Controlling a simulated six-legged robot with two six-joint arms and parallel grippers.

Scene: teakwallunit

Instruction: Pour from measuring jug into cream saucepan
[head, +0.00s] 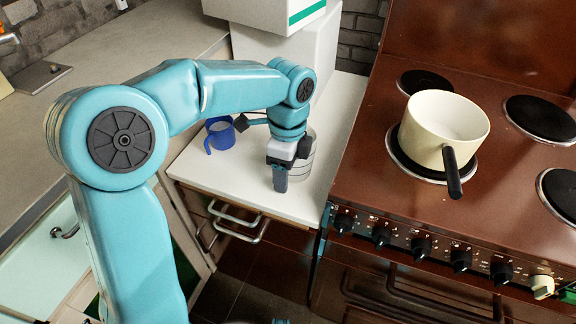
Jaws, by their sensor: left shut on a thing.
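The cream saucepan (428,122) stands upright on a hot plate of the brown cooker, its black handle pointing toward the front. It looks empty inside. The measuring jug (309,163) appears as a greyish ringed vessel on the white worktop, mostly hidden behind my left gripper. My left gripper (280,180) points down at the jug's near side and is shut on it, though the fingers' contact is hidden. The jug looks upright, left of the cooker and apart from the saucepan. My right gripper is out of view.
White boxes (290,55) are stacked behind. Other hot plates (541,118) on the cooker are bare. Knobs (420,248) line the cooker's front.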

